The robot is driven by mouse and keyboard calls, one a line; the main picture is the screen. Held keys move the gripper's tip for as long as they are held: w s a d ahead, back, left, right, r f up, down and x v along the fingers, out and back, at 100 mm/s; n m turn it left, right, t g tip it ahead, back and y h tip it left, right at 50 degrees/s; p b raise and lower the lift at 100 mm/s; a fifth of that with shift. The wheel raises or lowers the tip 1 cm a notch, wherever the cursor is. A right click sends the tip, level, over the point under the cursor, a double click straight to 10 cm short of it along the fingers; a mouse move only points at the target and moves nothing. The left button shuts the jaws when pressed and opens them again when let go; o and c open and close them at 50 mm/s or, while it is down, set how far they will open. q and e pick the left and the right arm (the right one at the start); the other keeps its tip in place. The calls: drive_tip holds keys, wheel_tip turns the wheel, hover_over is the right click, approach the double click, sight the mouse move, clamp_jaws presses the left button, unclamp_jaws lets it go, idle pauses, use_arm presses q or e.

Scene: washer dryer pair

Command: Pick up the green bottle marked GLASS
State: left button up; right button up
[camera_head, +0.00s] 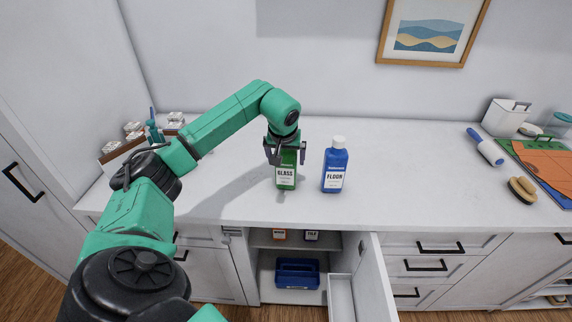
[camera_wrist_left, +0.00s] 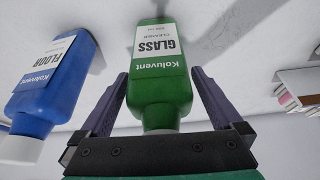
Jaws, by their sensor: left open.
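The green bottle (camera_head: 287,179) marked GLASS stands upright on the white counter, its top hidden behind my left gripper in the head view. My left gripper (camera_head: 287,160) is open, pointing down over the bottle's upper part. In the left wrist view the green bottle (camera_wrist_left: 160,75) lies between the two fingers of the left gripper (camera_wrist_left: 157,100), with a gap showing on the right side. The fingers are not closed on it. My right gripper is not in view.
A blue bottle (camera_head: 334,168) marked FLOOR with a white cap stands close to the right; it also shows in the left wrist view (camera_wrist_left: 48,85). Below, an open cabinet holds a blue caddy (camera_head: 298,273). A brush (camera_head: 523,189) and lint roller (camera_head: 485,147) lie far right.

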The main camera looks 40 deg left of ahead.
use_arm(q)
drive_tip(key=c, duration=1.5)
drive_tip(key=shift+r, duration=0.1)
clamp_jaws()
